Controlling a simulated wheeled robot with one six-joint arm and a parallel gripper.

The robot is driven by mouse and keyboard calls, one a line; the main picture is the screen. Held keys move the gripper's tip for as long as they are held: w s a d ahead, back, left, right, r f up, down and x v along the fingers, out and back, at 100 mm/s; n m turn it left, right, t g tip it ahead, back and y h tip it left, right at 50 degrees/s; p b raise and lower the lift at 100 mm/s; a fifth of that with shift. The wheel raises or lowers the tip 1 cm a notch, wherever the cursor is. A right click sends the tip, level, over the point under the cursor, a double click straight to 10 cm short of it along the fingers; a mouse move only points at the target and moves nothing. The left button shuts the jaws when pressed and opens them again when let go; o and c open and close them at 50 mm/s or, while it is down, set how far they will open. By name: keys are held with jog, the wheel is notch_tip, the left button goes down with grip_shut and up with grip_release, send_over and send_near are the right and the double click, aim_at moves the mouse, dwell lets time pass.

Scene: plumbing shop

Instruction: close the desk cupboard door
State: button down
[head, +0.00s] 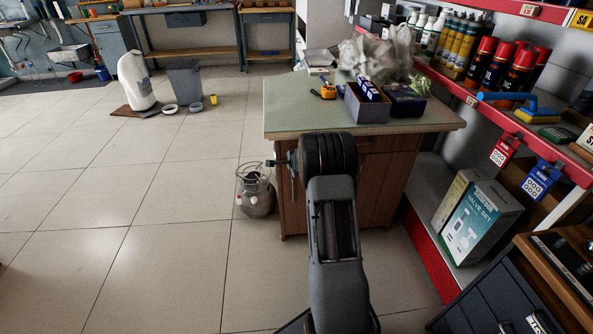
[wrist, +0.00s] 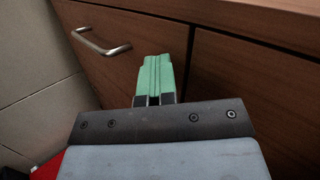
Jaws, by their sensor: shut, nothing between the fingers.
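The desk (head: 290,120) stands ahead, with a pale green top and brown wooden front. In the wrist view, the wooden cupboard door (wrist: 125,55) fills the left and middle, with a metal bar handle (wrist: 100,43) at its upper left. A dark gap runs down its right edge and another along its top. It looks nearly in line with the front; whether it is fully shut I cannot tell. My gripper (wrist: 155,60) has green fingers shut together and empty, in front of the door near its right edge. Contact is unclear. In the head view my arm hides much of the desk front.
A grey gas canister (head: 257,196) stands on the floor left of the desk. Red-edged shelves (head: 473,98) and a valve set box (head: 478,222) crowd the right.

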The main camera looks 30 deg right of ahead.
jog(key=s+a+r, duration=0.5)
jog(key=s+r, duration=0.2)
jog(key=s, duration=0.3)
jog(key=s+a+r+n+g+y+p, duration=0.15)
jog(key=s+a+r+n+p, duration=0.35)
jog(key=a+r+p, duration=0.6)
jog(key=s+a+r+n+y+p, duration=0.25)
jog(key=a+r+n+p, duration=0.5)
jog(key=r, duration=0.75)
jog(key=s+a+r+n+g+p, duration=0.2)
jog(key=s+r+n+p, duration=0.2)
jog(key=s+r+p, duration=0.3)
jog(key=s+a+r+n+g+h+p, duration=0.1)
jog(key=s+r+n+p, duration=0.3)
jog(key=s+r+p, duration=0.4)
jog(key=shift+s+a+g+h+p, duration=0.35)
jog(key=shift+a+g+p, duration=0.2)
jog(key=shift+a, duration=0.25)
jog(key=shift+r, duration=0.1)
